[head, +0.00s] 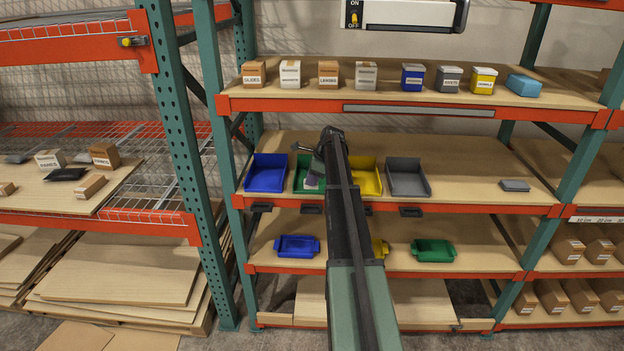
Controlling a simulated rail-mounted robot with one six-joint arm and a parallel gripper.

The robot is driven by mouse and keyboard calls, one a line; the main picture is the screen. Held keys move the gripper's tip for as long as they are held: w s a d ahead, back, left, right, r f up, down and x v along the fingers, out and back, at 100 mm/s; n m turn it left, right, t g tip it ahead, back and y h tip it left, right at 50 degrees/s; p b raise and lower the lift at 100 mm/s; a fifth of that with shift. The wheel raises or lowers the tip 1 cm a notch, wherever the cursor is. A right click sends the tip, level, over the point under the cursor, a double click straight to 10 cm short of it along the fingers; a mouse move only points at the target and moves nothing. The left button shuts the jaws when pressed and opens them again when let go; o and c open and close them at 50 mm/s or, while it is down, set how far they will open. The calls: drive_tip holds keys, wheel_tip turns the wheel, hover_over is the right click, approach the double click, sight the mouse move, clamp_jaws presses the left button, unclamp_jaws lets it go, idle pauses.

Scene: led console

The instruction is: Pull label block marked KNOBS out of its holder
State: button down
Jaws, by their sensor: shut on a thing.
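My gripper (314,168) is above the green bin (300,178) on the middle shelf, partly hidden by my own arm. It is shut on a small pale grey-purple block (312,183), which shows just below the fingers, over or inside the bin. Any marking on this block is too small to read. Dark holders sit on the shelf's front edge below the bins: one under the blue bin (262,207), one under the green bin (311,209) and one under the grey bin (410,212). I cannot make out a KNOBS marking on any of them.
A blue bin (267,173), a yellow bin (367,176) and a grey bin (408,178) share the shelf. Labelled boxes (328,73) line the shelf above. Smaller blue (296,247) and green (433,251) trays sit below. The middle shelf's right side is mostly clear.

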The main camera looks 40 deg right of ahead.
drive_tip(key=shift+r+p, duration=1.95)
drive_tip(key=shift+f, duration=0.2)
